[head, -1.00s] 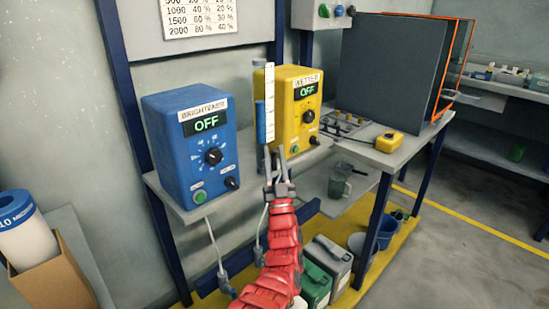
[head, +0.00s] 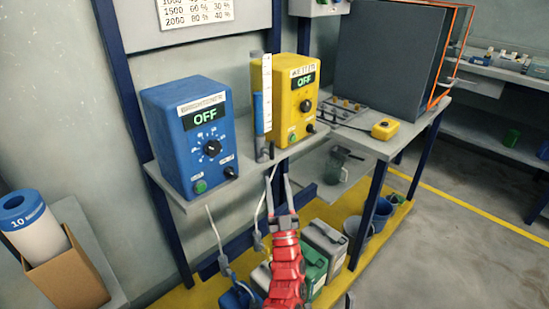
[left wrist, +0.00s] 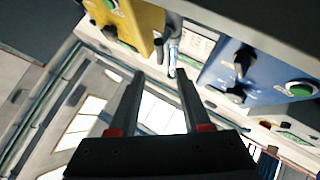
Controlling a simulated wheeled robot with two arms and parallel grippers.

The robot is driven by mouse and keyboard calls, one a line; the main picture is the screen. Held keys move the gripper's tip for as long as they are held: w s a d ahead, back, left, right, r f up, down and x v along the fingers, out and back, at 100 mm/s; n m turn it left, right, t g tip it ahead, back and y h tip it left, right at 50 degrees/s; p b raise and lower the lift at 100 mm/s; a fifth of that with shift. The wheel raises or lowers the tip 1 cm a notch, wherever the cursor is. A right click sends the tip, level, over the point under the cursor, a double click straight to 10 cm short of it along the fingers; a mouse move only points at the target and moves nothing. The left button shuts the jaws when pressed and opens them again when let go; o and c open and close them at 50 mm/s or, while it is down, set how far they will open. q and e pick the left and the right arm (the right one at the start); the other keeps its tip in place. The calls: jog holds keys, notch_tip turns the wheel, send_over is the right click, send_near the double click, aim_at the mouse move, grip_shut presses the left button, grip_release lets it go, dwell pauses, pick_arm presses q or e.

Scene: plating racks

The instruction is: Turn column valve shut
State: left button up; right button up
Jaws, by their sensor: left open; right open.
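A clear column (head: 267,90) with a white scale and blue lower part stands between the blue and yellow boxes. Its grey lower fitting (head: 263,150), where the valve would be, sits at the shelf's front edge; the valve handle is too small to make out. My left gripper (head: 277,172) is open and empty, fingers pointing up, just below that fitting and apart from it. In the left wrist view the open fingers (left wrist: 160,76) point toward the column's lower end (left wrist: 173,55), a short gap away. My right gripper is not clearly in view.
The blue box (head: 190,135) and yellow box (head: 285,100) both read OFF. Cables hang below the shelf (head: 185,203). Jugs (head: 325,242) and buckets stand on the yellow floor strip. A bench with a yellow pendant (head: 385,129) is at right.

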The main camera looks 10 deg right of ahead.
pick_arm(q)
jog(key=v, duration=0.6)
jog(key=shift+s+f, duration=0.15)
jog(key=shift+s, duration=0.05)
